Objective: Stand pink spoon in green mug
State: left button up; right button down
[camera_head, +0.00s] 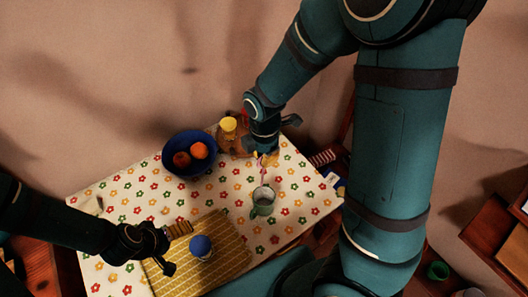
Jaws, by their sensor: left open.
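The green mug (263,203) stands upright on the flowered tablecloth, with its pale inside showing. The pink spoon (263,172) hangs roughly upright from my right gripper (265,155), its lower end just above or at the mug's far rim; I cannot tell whether it is inside. My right gripper is beyond the mug and appears shut on the spoon, its fingers partly hidden. My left gripper (178,248) is open over the yellow mat, left of a blue round-topped object and well away from the mug.
The blue-topped object (201,246) stands on the yellow patterned mat (226,262). A dark blue bowl (178,145) with orange and red fruit stands at the back, beside a yellow-topped jar (228,126). The tablecloth (125,200) is mostly clear at left. My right arm covers the right side.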

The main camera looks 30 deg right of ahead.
jog(key=shift+f+b, duration=1.15)
jog(key=shift+f, duration=0.55)
pick_arm(q)
jog(key=shift+d+f+b, duration=0.15)
jog(key=shift+f+b, duration=2.65)
jog(key=shift+f, duration=1.75)
pick_arm(e)
notch_tip(320, 180, down, 7)
jog(key=shift+r, duration=0.2)
jog(key=c, duration=1.1)
grip_release()
jog(key=shift+o, duration=0.2)
notch_tip(320, 180, up, 12)
